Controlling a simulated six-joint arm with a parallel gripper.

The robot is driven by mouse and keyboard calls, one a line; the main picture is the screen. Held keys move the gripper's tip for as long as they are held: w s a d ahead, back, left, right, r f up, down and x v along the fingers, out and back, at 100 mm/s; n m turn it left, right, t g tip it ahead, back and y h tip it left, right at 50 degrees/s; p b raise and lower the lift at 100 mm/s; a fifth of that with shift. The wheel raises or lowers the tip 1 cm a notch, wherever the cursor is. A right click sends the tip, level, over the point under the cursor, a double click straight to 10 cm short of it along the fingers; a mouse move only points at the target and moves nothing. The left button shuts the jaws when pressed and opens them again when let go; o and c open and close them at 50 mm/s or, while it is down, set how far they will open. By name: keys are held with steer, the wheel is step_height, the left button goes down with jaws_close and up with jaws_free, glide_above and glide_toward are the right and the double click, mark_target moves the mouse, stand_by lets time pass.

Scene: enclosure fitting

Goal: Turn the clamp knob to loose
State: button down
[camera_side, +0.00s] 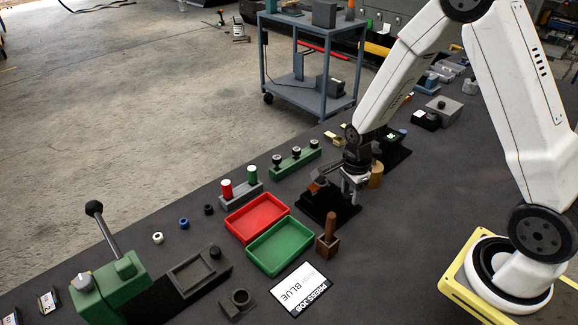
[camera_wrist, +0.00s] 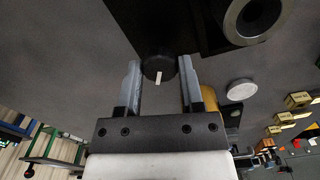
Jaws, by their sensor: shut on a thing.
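The clamp knob (camera_wrist: 158,66) is a dark round knob with a white mark on it. In the wrist view it sits between my two fingertips, and the mark points down the picture toward my palm. My gripper (camera_wrist: 160,72) is shut on the knob, with one finger against each side. In the side view my gripper (camera_side: 352,188) points down at the black fixture (camera_side: 328,211) on the table. The knob is hidden behind the fingers there.
A red tray (camera_side: 256,217), a green tray (camera_side: 280,247) and a brown block with an upright handle (camera_side: 328,240) stand left and in front of the fixture. A tan cylinder (camera_side: 376,175) is close behind my gripper. A label card (camera_side: 301,290) lies nearer the front.

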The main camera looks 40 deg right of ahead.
mark_target(350, 194)
steer(key=n, duration=0.5)
steer(key=shift+n, duration=0.3)
steer(key=n, duration=1.2)
steer(key=shift+n, duration=0.3)
steer(key=n, duration=0.5)
steer(key=shift+n, duration=0.3)
steer(key=c, duration=0.5)
jaws_free()
steer(key=shift+r, duration=0.2)
steer(key=shift+r, duration=3.75)
